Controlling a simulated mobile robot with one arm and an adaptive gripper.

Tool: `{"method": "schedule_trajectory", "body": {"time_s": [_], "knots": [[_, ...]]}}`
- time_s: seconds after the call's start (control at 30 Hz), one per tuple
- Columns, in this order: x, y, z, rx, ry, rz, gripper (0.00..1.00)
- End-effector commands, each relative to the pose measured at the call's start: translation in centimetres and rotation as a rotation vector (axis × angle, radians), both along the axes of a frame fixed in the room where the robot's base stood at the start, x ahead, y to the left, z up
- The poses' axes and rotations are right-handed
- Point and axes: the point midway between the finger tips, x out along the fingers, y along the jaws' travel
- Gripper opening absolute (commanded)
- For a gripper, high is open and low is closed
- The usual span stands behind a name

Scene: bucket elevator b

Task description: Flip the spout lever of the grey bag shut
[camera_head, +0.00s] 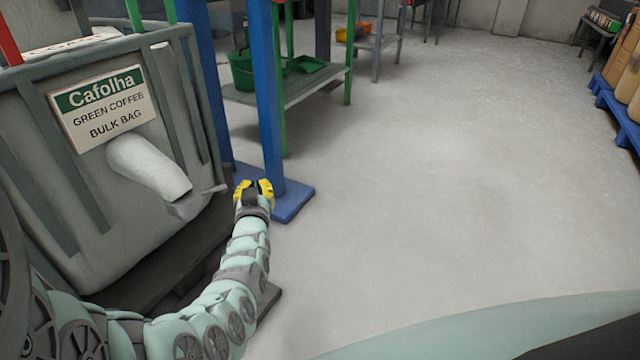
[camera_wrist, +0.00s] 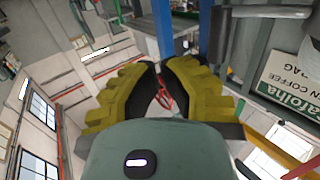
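The grey bag (camera_head: 150,235) stands at the left with a "Cafolha Green Coffee Bulk Bag" sign (camera_head: 103,108). A pale spout (camera_head: 150,168) slopes down from its front to a grey outlet. The spout lever (camera_head: 212,190) is a thin grey piece sticking out to the right of the outlet. My gripper (camera_head: 254,186), with yellow fingers, is just right of the lever's end, apart from it in the picture. The fingers are parted and hold nothing visible. In the wrist view, a grey bar at the top right, perhaps the lever, lies outside the fingers (camera_wrist: 160,75).
A blue post (camera_head: 268,100) with a blue foot plate (camera_head: 292,202) stands close behind my gripper. A green-legged shelf (camera_head: 300,88) holds a green bucket (camera_head: 243,72). Open floor (camera_head: 440,200) lies to the right. A blue pallet (camera_head: 612,108) with sacks stands at the far right.

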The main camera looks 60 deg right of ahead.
Motion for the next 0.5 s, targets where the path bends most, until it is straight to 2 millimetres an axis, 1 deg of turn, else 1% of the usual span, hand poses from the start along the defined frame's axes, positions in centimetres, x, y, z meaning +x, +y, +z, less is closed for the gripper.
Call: {"method": "schedule_trajectory", "body": {"time_s": [0.03,0.1,0.2,0.33,0.5], "knots": [[-1.2,0.2,0.4,-0.001,0.003,0.000,0.00],[-2.9,0.3,0.3,0.002,0.004,-0.002,0.00],[-4.8,0.4,0.4,-0.001,0.000,-0.002,0.00],[-6.7,0.7,0.4,-0.002,-0.003,-0.001,0.00],[-7.9,0.7,0.4,-0.003,-0.007,-0.001,0.00]]}}
